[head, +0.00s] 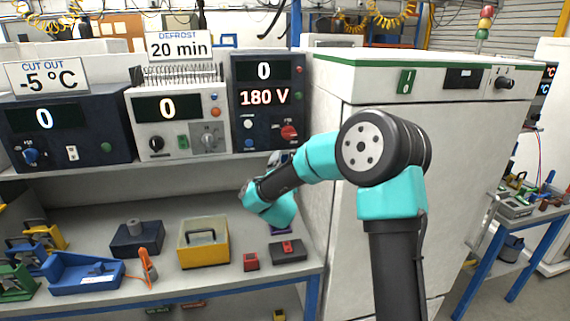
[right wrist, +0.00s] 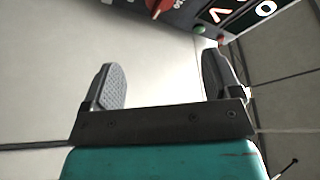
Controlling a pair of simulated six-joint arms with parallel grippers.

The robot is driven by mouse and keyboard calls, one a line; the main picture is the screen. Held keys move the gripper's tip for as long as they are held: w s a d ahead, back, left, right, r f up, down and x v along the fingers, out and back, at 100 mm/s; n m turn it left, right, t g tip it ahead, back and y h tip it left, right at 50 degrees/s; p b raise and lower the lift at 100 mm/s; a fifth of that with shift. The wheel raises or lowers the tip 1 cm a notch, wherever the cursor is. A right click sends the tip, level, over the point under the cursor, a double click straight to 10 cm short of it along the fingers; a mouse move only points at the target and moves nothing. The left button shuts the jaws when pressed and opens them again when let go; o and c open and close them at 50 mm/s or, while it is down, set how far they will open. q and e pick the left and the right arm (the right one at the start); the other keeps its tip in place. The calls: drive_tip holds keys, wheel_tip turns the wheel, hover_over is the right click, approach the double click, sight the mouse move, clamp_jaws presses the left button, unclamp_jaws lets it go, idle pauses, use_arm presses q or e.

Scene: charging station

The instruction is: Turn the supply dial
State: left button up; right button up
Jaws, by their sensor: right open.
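The supply is a dark blue box (head: 267,110) on the shelf, with displays reading 0 and 180 V. Its red dial (head: 289,132) is at the lower right of its front. In the right wrist view the red dial (right wrist: 160,6) is cut by the top edge, ahead of the fingers. My right gripper (right wrist: 164,74) is open with nothing between its fingers, and it is apart from the dial. In the head view my right arm reaches to just below the supply, and its wrist mostly hides the gripper. My left gripper is not in view.
A white cabinet (head: 440,75) stands close to the right of the supply. Two other units, one grey (head: 178,117) and one dark (head: 62,135), are to its left. Below, a bench holds a yellow box (head: 203,249) and a blue tray (head: 85,274).

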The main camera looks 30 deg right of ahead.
sight(290, 133)
idle(0.6)
drive_tip(key=s+d+r+n+y, duration=0.2)
drive_tip(key=d+r+n+y, duration=0.3)
drive_tip(key=n, duration=0.9)
drive_tip(key=shift+s+y, duration=0.35)
drive_tip(key=shift+y, duration=0.55)
drive_tip(key=x, duration=1.7)
drive_tip(key=shift+w+r, duration=0.15)
drive_tip(key=shift+w, duration=0.05)
drive_tip(key=c, duration=0.9)
